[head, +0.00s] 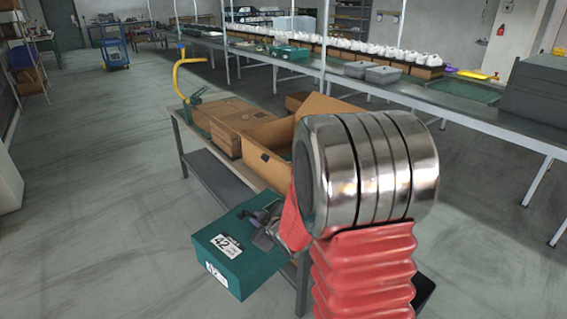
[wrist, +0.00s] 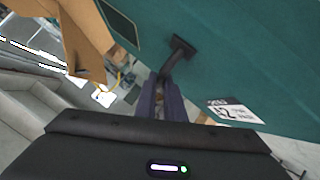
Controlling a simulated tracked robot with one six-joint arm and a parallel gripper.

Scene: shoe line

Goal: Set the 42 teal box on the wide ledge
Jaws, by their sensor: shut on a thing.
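The teal box (head: 238,258) has white labels reading 42 on its top and side. In the head view it is in front of the bench, with grey floor showing around its left side. My gripper (head: 266,218) is shut on the box at its upper right edge. A dark finger (wrist: 178,58) of my gripper lies against the box. I cannot tell which surface is the wide ledge.
A bench (head: 208,172) with a lower shelf stands behind the box, carrying brown cartons (head: 232,120), an open carton (head: 270,140) and a yellow curved-handled tool (head: 182,72). A long conveyor table (head: 460,112) with white shoes runs behind.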

